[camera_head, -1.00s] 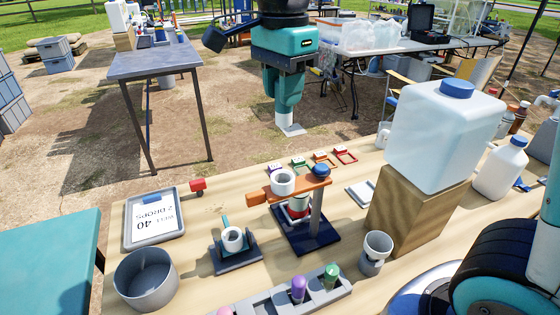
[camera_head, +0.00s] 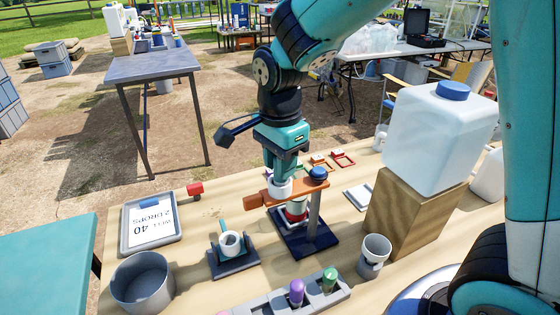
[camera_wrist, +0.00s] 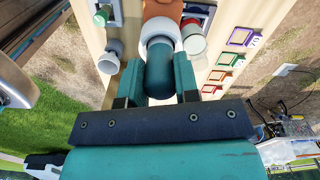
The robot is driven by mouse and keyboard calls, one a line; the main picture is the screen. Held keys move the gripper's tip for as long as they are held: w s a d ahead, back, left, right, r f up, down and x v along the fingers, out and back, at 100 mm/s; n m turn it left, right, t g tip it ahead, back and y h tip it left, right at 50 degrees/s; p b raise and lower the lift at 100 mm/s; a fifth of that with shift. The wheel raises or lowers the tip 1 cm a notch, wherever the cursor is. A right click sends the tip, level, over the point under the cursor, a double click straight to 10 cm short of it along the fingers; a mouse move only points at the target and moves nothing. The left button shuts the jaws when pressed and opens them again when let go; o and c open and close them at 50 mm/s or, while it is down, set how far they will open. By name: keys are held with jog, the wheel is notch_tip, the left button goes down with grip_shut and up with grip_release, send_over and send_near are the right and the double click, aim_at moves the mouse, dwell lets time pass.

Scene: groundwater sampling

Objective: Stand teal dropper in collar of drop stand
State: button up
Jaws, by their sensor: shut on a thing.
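My gripper (camera_head: 282,168) is directly above the drop stand, its fingers pointing down at the white collar (camera_head: 280,188) on the stand's orange arm (camera_head: 257,199). In the wrist view my gripper (camera_wrist: 158,76) is shut on the teal dropper (camera_wrist: 160,60), whose rounded teal body shows between the fingers. The dropper lines up with the white collar (camera_wrist: 159,27), which partly shows beyond it. The dropper's lower end is hidden, so I cannot tell how deep it sits in the collar. The stand's dark blue base (camera_head: 318,243) carries a red and white container (camera_head: 295,210).
A small dark cradle (camera_head: 233,258) with a white ring and teal stem stands left of the stand. A grey bowl (camera_head: 142,283), vial rack (camera_head: 330,297), grey cup (camera_head: 374,255), and large jug (camera_head: 440,125) on a wooden block (camera_head: 410,215) surround it.

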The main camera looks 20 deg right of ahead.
jog(key=shift+f, duration=0.15)
jog(key=o, duration=0.9)
notch_tip(320, 180, up, 12)
jog(key=s+a+f+n+y, duration=0.2)
jog(key=s+n, duration=0.7)
jog(key=n, duration=0.2)
jog(key=s+a+f+n+y, duration=0.2)
jog(key=s+n, duration=0.7)
jog(key=n, duration=0.2)
jog(key=shift+s+a+f, duration=0.25)
jog(key=shift+f, duration=0.05)
jog(key=shift+c, duration=0.3)
